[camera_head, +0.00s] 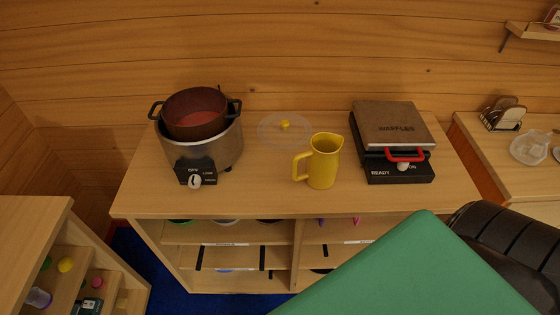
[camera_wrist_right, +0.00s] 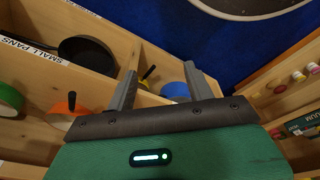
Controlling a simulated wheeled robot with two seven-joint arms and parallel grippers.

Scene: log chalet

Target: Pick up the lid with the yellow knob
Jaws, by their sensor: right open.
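The lid (camera_head: 268,130) is a clear round disc with a small yellow knob (camera_head: 285,125). It lies flat at the back of the wooden counter (camera_head: 240,200), between the cooker and the yellow jug. My right gripper (camera_wrist_right: 160,68) shows in the right wrist view, open and with nothing held between its fingers. It points at shelf compartments and the lid is not in that view. The right fingers do not show in the head view. My left gripper is in no view.
A cooker (camera_head: 172,154) with a brown pot (camera_head: 195,124) stands left of the lid. A yellow jug (camera_head: 322,163) stands just in front and right of it, and a waffle maker (camera_head: 393,126) farther right. Below, a shelf holds a black pan (camera_wrist_right: 92,52).

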